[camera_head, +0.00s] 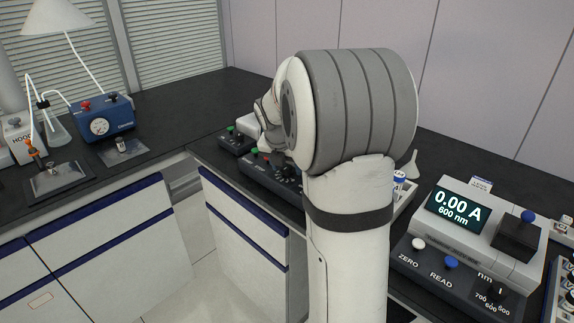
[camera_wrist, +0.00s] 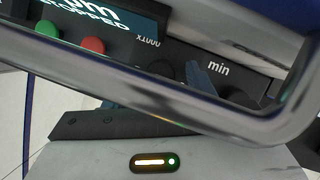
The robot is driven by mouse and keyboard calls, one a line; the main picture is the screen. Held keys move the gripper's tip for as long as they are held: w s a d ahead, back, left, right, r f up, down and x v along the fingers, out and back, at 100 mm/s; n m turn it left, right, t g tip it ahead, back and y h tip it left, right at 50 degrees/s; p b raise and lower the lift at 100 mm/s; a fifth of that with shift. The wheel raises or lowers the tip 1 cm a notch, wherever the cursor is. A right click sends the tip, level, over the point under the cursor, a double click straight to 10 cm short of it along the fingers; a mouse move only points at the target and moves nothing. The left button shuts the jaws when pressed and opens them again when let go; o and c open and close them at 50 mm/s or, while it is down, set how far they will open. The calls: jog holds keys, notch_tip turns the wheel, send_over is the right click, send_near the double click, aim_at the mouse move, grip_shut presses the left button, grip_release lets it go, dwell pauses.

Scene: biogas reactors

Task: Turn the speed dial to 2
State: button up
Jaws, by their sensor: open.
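The speed dial (camera_wrist: 161,70) is a dark knob under the "x1000" mark in the wrist view, partly cut off by a shiny metal bar. A second dark knob (camera_wrist: 238,97) sits under "min". The display (camera_wrist: 95,22) reads "STOPPED", above a green button (camera_wrist: 47,29) and a red button (camera_wrist: 92,45). My gripper (camera_wrist: 195,80) is open close to the panel, near the speed dial; its fingers are mostly hidden, so contact cannot be told. In the head view the dark control panel (camera_head: 262,174) is partly behind my arm. I cannot read the dial's setting.
The shiny metal bar (camera_wrist: 130,87) crosses the wrist view. In the head view, a spectrophotometer (camera_head: 480,225) stands right of my arm. A small dark box (camera_head: 236,141) stands beyond the panel, and a blue pump (camera_head: 104,120) at left.

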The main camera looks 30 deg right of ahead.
jog(key=c, duration=1)
jog(key=shift+r+p, duration=0.25)
jog(key=shift+p, duration=0.45)
jog(key=shift+f+n+p, duration=0.15)
jog(key=shift+n+p, duration=0.2)
jog(key=shift+n, duration=0.15)
jog(key=o, duration=1)
jog(key=shift+f, duration=0.1)
